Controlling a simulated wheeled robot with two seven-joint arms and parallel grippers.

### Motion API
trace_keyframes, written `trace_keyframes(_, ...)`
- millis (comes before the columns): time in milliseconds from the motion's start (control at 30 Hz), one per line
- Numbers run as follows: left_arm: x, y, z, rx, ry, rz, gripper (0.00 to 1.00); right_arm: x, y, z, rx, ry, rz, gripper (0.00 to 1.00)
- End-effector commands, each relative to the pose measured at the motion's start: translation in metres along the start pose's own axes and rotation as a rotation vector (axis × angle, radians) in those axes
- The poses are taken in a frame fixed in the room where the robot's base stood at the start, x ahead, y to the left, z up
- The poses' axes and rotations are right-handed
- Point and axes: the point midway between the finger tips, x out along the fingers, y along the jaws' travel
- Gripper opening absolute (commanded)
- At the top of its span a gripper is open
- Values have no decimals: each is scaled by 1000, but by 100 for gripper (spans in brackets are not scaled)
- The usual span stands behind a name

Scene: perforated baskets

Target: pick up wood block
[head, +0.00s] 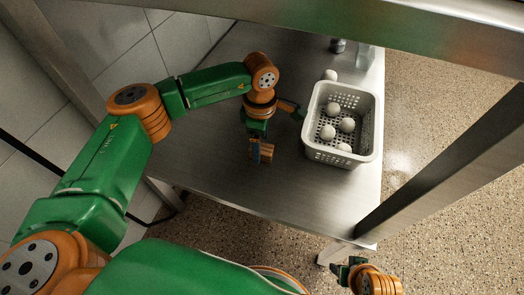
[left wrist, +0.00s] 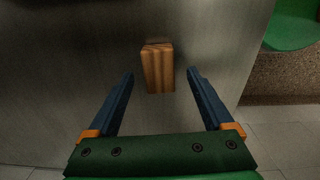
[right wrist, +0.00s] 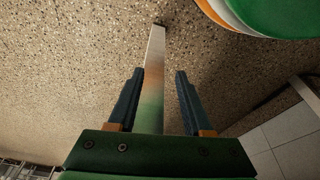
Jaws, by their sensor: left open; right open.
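The wood block (left wrist: 158,68) is a small striped brown block standing on the metal table (head: 225,165). In the left wrist view it shows ahead of my left gripper (left wrist: 161,73), whose blue fingers are open and spread to either side, with nothing held. In the head view my left gripper (head: 256,150) hangs over the table, partly overlapping the wood block (head: 267,152). I cannot tell the exact height gap. My right gripper (right wrist: 155,72) is open and empty, away from the table over the floor; it also shows in the head view (head: 347,268).
A white perforated basket (head: 313,145) with several white balls stands right of the left gripper. Another white ball (head: 330,75) lies behind it. A dark item (head: 338,46) and a clear container (head: 365,55) stand at the back. The table's front left is clear. Metal frame bars cross above.

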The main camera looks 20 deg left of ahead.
Motion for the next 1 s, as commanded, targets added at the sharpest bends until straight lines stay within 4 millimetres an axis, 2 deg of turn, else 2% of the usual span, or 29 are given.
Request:
trace_keyframes(33,13,0,1,0,0,-2,85,-3,0,-2,0,9,0,50)
trace_keyframes(133,26,0,1,1,-1,-2,85,-15,0,-4,0,15,-1,50)
trace_keyframes(367,27,1,1,1,-2,1,85,-21,0,-5,0,14,-1,50)
trace_keyframes(467,27,1,1,0,-3,0,63,-21,0,-5,0,14,-1,50)
trace_keyframes(700,27,1,1,0,-3,0,0,-21,0,-5,0,15,-1,50)
trace_keyframes(1000,23,1,1,0,-3,0,0,-23,0,-6,1,18,-2,50)
